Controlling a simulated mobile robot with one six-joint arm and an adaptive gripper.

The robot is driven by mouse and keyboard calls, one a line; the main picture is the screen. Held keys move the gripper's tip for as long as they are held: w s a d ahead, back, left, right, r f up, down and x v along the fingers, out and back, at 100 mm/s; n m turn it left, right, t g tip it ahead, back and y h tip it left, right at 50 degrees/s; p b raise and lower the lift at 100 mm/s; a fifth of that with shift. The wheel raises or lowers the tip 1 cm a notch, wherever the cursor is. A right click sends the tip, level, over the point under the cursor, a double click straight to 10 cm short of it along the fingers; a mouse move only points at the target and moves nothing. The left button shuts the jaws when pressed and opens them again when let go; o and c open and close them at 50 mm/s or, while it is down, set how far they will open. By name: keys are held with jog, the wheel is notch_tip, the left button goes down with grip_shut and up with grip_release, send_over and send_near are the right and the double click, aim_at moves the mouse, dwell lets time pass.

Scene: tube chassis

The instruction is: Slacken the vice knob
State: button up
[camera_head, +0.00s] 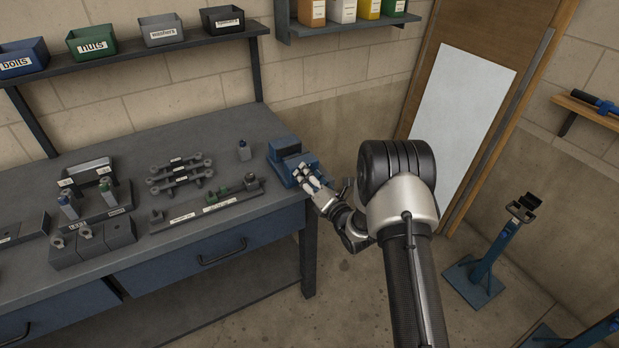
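The blue vice (288,158) is mounted at the right end of the grey workbench, near its front corner. My gripper (308,178) is at the front right side of the vice, over the bench edge. Its light-coloured fingers overlap the vice's lower front in this view. The vice knob cannot be made out; it may be hidden behind the fingers. I cannot tell whether the fingers touch or hold anything.
Labelled bins stand on a shelf behind. A blue stand (489,250) is on the floor at right. Floor right of the bench is open.

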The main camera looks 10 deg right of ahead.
jog(key=v, duration=1.2)
